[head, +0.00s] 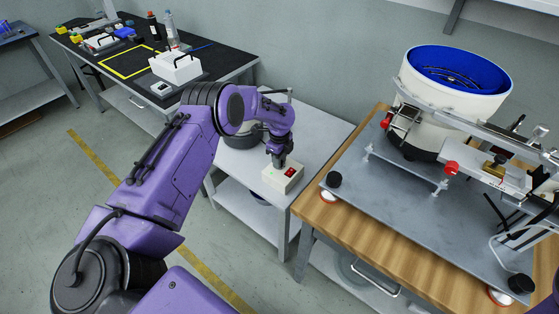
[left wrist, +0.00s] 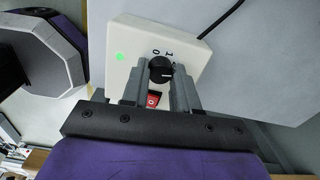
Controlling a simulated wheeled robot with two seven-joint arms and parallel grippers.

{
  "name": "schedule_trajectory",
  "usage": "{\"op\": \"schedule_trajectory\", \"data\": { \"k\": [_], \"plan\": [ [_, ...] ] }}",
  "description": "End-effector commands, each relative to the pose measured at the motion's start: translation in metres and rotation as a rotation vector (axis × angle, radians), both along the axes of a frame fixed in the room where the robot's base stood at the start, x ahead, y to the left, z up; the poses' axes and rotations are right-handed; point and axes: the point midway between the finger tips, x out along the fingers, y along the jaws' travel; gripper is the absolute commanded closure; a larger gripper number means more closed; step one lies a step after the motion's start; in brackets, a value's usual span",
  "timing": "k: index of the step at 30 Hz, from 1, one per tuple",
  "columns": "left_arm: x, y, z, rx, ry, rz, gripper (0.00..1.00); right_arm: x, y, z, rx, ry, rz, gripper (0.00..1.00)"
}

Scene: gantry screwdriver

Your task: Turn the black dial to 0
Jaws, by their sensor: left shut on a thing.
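The black dial (left wrist: 160,69) sits on a white control box (left wrist: 133,38), with the marks 1 and 0 printed beside it. A pale line shows on the dial's face, but I cannot tell surely which mark it points to. My left gripper (left wrist: 159,80) is shut on the dial, one finger on each side. A red rocker switch (left wrist: 153,98) shows between the fingers, and a green lamp (left wrist: 120,57) is on the box. In the head view the gripper (head: 279,160) reaches down to the box (head: 285,180) and hides the dial. My right gripper is not in view.
The box stands on a light grey table (head: 316,131). To the right, a wooden bench (head: 310,205) carries a metal plate and a white bowl feeder (head: 450,95) with a blue inside. A black-topped workbench (head: 222,62) stands behind left. A black cable (left wrist: 222,18) leaves the box.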

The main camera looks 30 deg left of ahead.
Motion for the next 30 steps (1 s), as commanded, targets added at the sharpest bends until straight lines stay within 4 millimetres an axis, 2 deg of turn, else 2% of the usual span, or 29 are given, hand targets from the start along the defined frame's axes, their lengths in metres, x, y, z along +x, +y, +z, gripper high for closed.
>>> {"op": "schedule_trajectory", "data": {
  "k": [12, 30],
  "plan": [
    [0.0003, -0.0002, -0.0002, 0.0, -0.001, 0.391, 1.0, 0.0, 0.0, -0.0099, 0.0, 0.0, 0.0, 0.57],
    [0.0005, 0.0, 0.0005, 0.001, -0.001, 0.962, 1.0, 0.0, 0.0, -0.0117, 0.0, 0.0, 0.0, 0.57]
  ]
}}
